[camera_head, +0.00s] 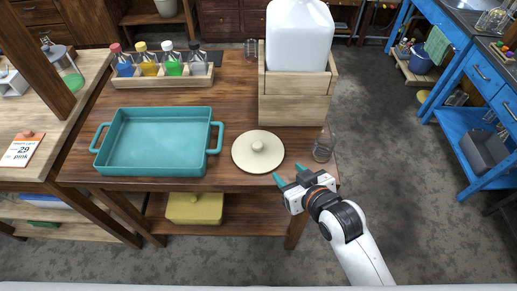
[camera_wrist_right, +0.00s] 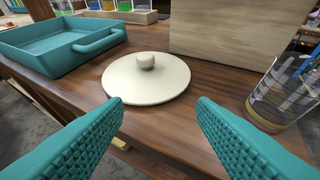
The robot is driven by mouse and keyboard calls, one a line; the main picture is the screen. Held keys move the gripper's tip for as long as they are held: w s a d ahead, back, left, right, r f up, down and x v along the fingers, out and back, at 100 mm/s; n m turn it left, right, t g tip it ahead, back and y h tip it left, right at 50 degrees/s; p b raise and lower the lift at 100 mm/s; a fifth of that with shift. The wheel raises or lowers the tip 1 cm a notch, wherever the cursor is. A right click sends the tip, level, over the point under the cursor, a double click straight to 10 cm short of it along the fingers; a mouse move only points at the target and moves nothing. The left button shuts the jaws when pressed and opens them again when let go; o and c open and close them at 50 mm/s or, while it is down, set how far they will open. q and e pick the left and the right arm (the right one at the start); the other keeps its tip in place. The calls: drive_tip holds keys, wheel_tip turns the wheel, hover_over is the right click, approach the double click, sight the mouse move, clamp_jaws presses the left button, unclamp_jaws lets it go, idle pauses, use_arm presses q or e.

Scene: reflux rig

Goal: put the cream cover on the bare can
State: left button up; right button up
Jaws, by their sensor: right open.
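The cream cover (camera_head: 258,151), a round disc with a small knob, lies flat on the brown wooden table, knob up. It also shows in the wrist view (camera_wrist_right: 165,88), ahead of the fingertips. My right gripper (camera_head: 288,174) is open and empty at the table's front edge, in front of the cover and a little right of it. Its teal fingers (camera_wrist_right: 159,102) point towards the cover, apart from it. I cannot make out a bare can for certain in either view. My left gripper is not in view.
A teal tray (camera_head: 157,168) with handles stands left of the cover. A clear glass (camera_head: 323,146) stands to its right, near the gripper. Behind are a wooden crate (camera_head: 293,108) holding a white container (camera_head: 298,38) and a rack (camera_head: 163,80) of coloured bottles.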

sight(259, 146)
drive_tip(key=shift+w+a+r+n+t+y, duration=0.15)
drive_tip(key=shift+w+a+r+t+y, duration=0.1)
drive_tip(key=shift+w+a+r, duration=0.25)
drive_tip(key=shift+w+a+r+n+t+y, duration=0.15)
drive_tip(key=shift+w+a+r+t+y, duration=0.15)
drive_tip(key=shift+a, duration=0.35)
drive_tip(key=x, duration=0.6)
drive_tip(key=shift+w+a, duration=0.2)
drive_tip(key=x, duration=0.5)
drive_tip(key=shift+w+a+f, duration=0.15)
drive_tip(key=shift+a, duration=0.2)
drive_tip(key=c, duration=1.1)
wheel_tip(259, 146, up, 10)
drive_tip(key=shift+p, duration=0.45)
drive_tip(key=s+d+r+m+h, duration=0.1)
drive_tip(key=s+d+m+h, duration=0.1)
drive_tip(key=d, duration=0.4)
drive_tip(key=s+d+r+m+t+h, duration=0.1)
drive_tip(key=s+d+r+h, duration=0.1)
drive_tip(key=d, duration=0.5)
drive_tip(key=s+d+r+m+h, duration=0.2)
drive_tip(key=s+d, duration=0.2)
drive_tip(key=d, duration=0.2)
drive_tip(key=shift+s+d+m+t, duration=0.15)
drive_tip(key=shift+d+m+t, duration=0.05)
drive_tip(key=shift+m+t, duration=0.15)
